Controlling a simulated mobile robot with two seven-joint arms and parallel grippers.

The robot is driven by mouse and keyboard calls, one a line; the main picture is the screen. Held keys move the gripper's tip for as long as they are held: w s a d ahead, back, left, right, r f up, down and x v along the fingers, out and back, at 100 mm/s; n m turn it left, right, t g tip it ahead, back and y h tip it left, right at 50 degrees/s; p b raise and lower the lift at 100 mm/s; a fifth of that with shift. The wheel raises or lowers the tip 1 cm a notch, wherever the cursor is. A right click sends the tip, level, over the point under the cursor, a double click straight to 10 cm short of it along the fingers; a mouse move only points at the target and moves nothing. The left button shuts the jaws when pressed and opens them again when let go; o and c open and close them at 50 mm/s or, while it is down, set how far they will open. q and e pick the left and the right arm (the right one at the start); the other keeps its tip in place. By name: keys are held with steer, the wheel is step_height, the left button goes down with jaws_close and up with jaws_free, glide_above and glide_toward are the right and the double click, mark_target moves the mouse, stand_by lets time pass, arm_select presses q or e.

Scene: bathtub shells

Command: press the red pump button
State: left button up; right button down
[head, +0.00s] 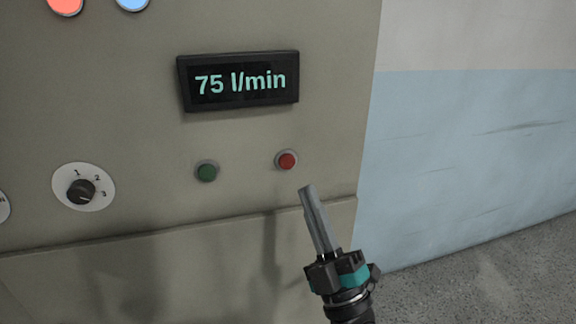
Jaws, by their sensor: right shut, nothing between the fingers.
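The red button (287,160) sits in a grey ring on the front of the beige control panel (240,135), below the right part of the display. My right gripper (307,189) is shut and empty. Its fingertips show just below and slightly right of the red button, with a small gap in the picture; the exact depth between them is hard to tell. My left gripper is not in view.
A green button (207,172) is left of the red one. A black display (239,80) reads 75 l/min. A rotary knob (81,191) is further left. Orange and blue lamps show at the top. A blue and white wall (480,150) and grey floor (490,270) are right.

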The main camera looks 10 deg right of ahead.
mark_target(287, 163)
steer(key=shift+w+a+b, duration=0.1)
steer(key=shift+w+b, duration=0.95)
steer(key=shift+w, duration=2.4)
steer(key=shift+w, duration=0.4)
steer(key=shift+w, duration=0.4)
steer(key=shift+s, duration=0.15)
steer(key=shift+s+p, duration=0.4)
steer(key=shift+s, duration=0.3)
